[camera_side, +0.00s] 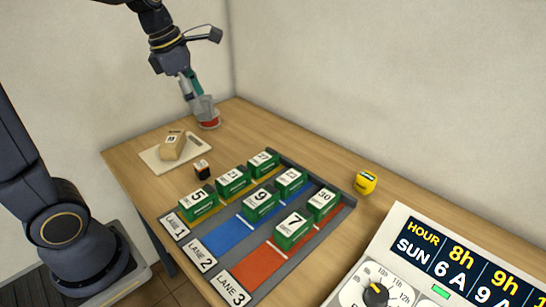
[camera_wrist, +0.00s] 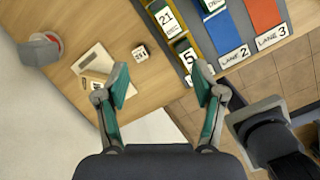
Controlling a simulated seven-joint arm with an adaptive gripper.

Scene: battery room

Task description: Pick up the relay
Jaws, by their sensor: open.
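A small black block with a white label on top (camera_side: 202,169) stands on the wooden table, between the pale board and the green numbered blocks. It looks most like the relay, though I cannot be sure. It also shows in the wrist view (camera_wrist: 141,52), above the gap between my fingers and a little left. My gripper (camera_side: 190,90) is high over the back left of the table, open and empty. In the wrist view its two teal-padded fingers (camera_wrist: 162,80) are spread wide, with nothing between them. The block is apart from the fingers.
A grey and red cup-like thing (camera_side: 208,118) stands at the back. A pale board (camera_side: 150,158) holds a tan block (camera_side: 172,145). A grey lane tray (camera_side: 216,276) holds several green numbered blocks. A yellow item (camera_side: 365,182) and a timer panel (camera_side: 400,245) are at the right.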

